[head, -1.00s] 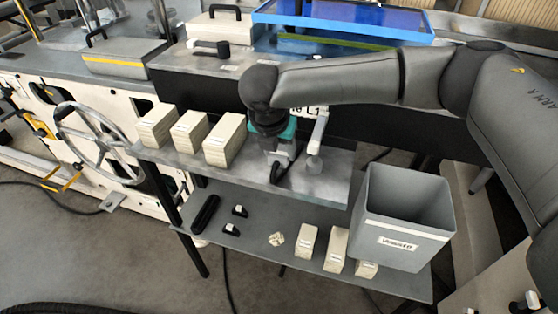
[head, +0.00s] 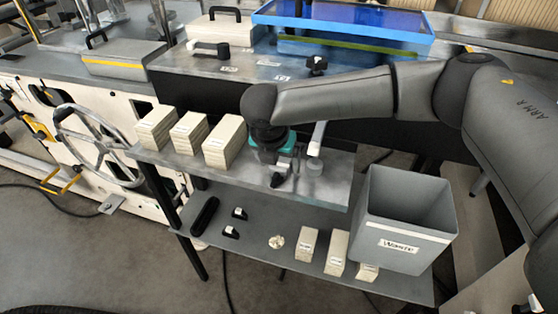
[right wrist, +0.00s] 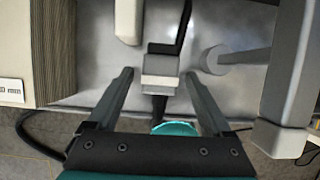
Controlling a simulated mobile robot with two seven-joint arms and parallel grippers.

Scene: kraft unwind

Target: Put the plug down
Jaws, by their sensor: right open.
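The plug (right wrist: 161,66) is a small grey block with a black lead, on the metal upper shelf (right wrist: 100,75). In the right wrist view it lies between the spread fingers of my right gripper (right wrist: 158,76), with a gap on each side. In the head view my right gripper (head: 276,168) points down over the upper shelf (head: 325,185), its teal body partly hidden by my wrist. A small dark part, likely the plug or its lead (head: 277,181), shows just in front of it. Whether the plug rests fully flat is hard to tell. My left gripper is not in view.
A grey waste bin (head: 405,215) is at the right. The lower shelf (head: 265,222) holds small black parts and more blocks.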

